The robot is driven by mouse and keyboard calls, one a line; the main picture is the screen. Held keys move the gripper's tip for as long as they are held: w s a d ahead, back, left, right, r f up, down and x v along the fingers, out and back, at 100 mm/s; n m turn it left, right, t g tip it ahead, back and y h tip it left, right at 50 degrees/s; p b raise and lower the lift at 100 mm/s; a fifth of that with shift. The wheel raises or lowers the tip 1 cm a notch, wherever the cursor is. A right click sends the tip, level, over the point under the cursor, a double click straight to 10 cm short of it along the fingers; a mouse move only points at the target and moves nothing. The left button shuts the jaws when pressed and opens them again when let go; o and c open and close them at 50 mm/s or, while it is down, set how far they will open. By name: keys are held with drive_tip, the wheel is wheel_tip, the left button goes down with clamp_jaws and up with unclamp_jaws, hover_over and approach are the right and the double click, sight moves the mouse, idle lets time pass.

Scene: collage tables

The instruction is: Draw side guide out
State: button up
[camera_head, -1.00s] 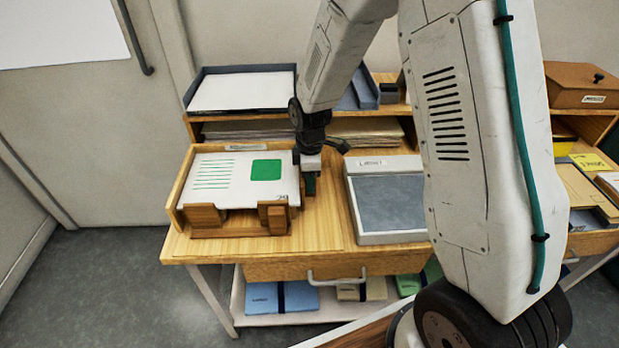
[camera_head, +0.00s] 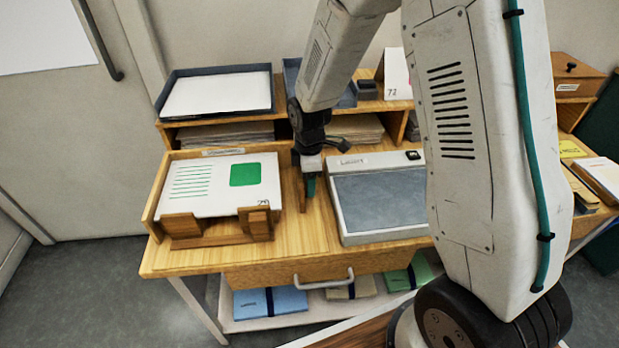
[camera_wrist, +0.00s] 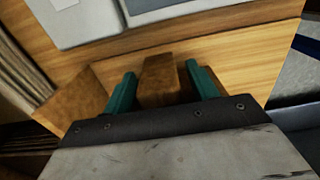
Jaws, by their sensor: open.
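The wooden paper tray (camera_head: 157,190) stands on the left of the table and holds a stack of white sheets (camera_head: 215,198) with a green square. Wooden stops stand at its front. My gripper (camera_head: 309,187) points down just right of the tray. In the wrist view its two teal fingers (camera_wrist: 162,92) are apart, on either side of a brown wooden block (camera_wrist: 158,70), which looks like the side guide. I cannot tell whether the fingers touch it. In the head view a narrow wooden piece (camera_head: 302,194) shows beside the fingers, mostly hidden by the gripper.
A grey-topped light box (camera_head: 380,200) lies close right of my gripper. A shelf with a dark tray of paper (camera_head: 215,93) stands behind. A drawer with a metal handle (camera_head: 325,282) is at the table front. Bare tabletop shows between tray and light box.

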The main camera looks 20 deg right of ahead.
wheel_tip(320, 180, up, 8)
drive_tip(key=shift+f, duration=0.1)
idle(0.4)
drive_tip(key=shift+s+m, duration=0.15)
drive_tip(key=shift+m, duration=0.35)
drive_tip(key=s+d+r+m, duration=0.1)
drive_tip(key=s+r+m, duration=0.3)
drive_tip(key=s, duration=0.5)
drive_tip(key=s+d+r+m+t, duration=0.1)
drive_tip(key=s+d+r+m, duration=0.1)
drive_tip(key=s+r+m, duration=0.3)
drive_tip(key=s+d+r+m, duration=0.1)
drive_tip(key=s+r+m, duration=0.4)
drive_tip(key=s+r, duration=0.5)
drive_tip(key=s, duration=0.4)
drive_tip(key=shift+s+d+r, duration=0.3)
drive_tip(key=shift+r, duration=0.05)
